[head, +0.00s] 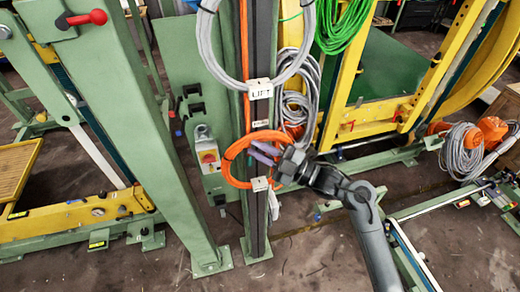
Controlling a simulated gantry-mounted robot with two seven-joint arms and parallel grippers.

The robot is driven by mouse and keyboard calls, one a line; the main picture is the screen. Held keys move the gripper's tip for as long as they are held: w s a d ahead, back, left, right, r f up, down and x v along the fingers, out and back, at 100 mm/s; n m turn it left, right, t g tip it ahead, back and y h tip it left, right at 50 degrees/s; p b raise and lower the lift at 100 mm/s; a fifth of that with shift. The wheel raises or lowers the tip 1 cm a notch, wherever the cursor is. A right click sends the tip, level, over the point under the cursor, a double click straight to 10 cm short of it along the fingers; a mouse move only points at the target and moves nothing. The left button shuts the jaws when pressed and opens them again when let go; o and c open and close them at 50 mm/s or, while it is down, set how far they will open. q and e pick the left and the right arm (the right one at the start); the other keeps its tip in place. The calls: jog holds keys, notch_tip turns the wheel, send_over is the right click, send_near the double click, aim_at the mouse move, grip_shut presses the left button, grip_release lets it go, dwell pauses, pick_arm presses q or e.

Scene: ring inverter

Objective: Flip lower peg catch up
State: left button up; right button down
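A dark post (257,215) stands upright in the middle of the head view. A small pale block (260,184) is on its lower part, at the bottom of an orange cable coil (229,168); I take it for the lower peg catch, but its position, up or down, is too small to tell. My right gripper (255,153) reaches in from the right, with purple fingers at the orange coil, just above the pale block. The fingers overlap the coil in the picture; I cannot tell whether they touch it or how wide they are. My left gripper is not in view.
A grey cable coil (204,43) hangs higher on the post, by a block marked LIFT (260,89). A switch box with a red knob (208,158) is left of the post. A green column (150,145) stands at left, a yellow frame (345,75) at right.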

jog(key=shift+w+r+m+h+p, duration=0.15)
jog(key=shift+m+h+p, duration=0.45)
jog(key=shift+p, duration=0.65)
jog(key=c, duration=1.2)
grip_release()
